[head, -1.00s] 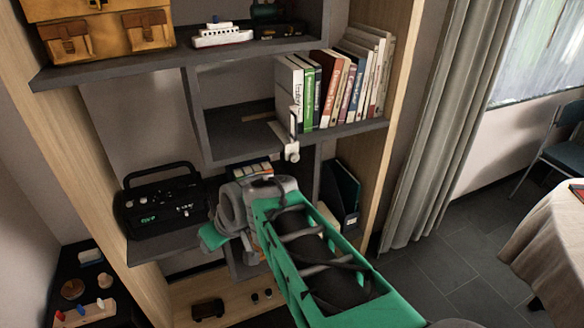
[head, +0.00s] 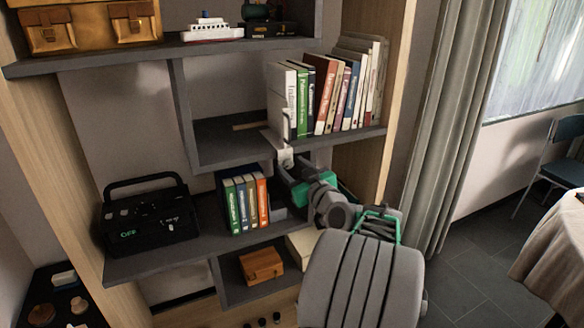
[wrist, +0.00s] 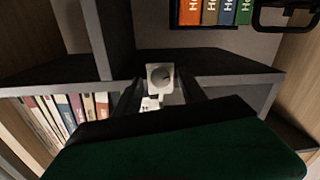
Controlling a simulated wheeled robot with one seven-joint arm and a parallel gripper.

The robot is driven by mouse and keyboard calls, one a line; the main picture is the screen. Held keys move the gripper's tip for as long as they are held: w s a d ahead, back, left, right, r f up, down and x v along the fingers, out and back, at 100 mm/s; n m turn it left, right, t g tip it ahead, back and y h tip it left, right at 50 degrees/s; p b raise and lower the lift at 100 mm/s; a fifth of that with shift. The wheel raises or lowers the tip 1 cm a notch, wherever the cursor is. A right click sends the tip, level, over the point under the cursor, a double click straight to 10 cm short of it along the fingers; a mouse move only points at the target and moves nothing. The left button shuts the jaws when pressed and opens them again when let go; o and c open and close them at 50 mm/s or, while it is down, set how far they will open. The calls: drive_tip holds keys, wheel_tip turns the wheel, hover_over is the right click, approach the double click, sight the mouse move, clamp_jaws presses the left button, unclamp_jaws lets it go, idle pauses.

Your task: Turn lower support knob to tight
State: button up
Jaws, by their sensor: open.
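A small white support knob (head: 285,157) sits at the front edge of the middle shelf, below the white upright plate (head: 273,128) at the end of the books. In the wrist view the knob (wrist: 160,77) shows a round grey face with a dark mark on a white mount. My gripper (head: 284,172) is just below and in front of it in the head view. In the wrist view my gripper (wrist: 160,88) is open, with its dark fingers on either side of the knob. I cannot tell whether they touch it.
A row of books (head: 335,88) stands on the shelf beside the knob. A wooden box (head: 262,264) sits lower down. A curtain (head: 448,120) hangs at the right.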

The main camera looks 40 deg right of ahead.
drive_tip(key=shift+w, duration=0.3)
drive_tip(key=shift+c, duration=0.2)
clamp_jaws()
